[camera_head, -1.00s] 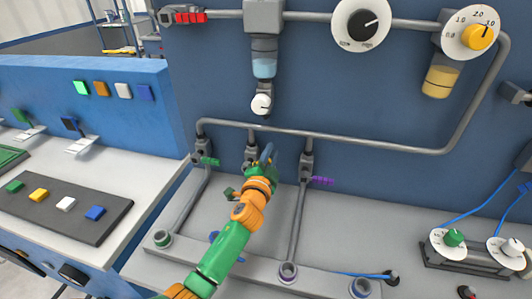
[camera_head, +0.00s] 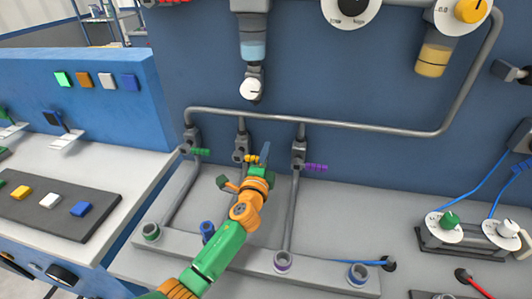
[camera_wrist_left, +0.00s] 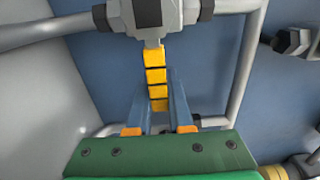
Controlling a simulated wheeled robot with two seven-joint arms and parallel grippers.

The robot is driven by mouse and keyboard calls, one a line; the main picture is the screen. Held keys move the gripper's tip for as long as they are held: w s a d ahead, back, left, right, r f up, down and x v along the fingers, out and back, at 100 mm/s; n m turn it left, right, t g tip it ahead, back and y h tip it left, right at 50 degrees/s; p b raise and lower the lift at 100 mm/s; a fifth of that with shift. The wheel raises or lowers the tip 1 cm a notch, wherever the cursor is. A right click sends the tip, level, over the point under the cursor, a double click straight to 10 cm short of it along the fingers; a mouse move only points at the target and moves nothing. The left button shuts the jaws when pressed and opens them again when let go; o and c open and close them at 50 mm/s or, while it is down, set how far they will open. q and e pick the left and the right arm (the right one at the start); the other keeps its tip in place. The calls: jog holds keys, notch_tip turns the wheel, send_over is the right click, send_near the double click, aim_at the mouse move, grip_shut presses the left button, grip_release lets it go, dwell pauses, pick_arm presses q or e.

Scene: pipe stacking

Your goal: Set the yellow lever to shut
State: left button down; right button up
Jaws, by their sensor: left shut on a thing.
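The yellow lever (camera_head: 251,159) is a short segmented handle on the middle valve (camera_head: 241,150) of the lower pipe. In the head view it sticks out to the right and is partly hidden by my left gripper (camera_head: 247,169). In the left wrist view the lever (camera_wrist_left: 156,75) runs from the grey valve body (camera_wrist_left: 152,15) down between the two blue fingers of my left gripper (camera_wrist_left: 159,100). The gripper is shut on its outer end. My right gripper is not in view.
A valve with a green lever (camera_head: 201,152) is on the left and one with a purple lever (camera_head: 316,167) on the right, both close to my gripper. Grey pipes run down to a bench rail with coloured sockets. A white knob (camera_head: 251,89) is above.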

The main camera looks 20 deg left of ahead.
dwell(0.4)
pick_arm(q)
jog(key=c, duration=0.8)
grip_release()
jog(key=shift+f, duration=0.1)
jog(key=v, duration=0.7)
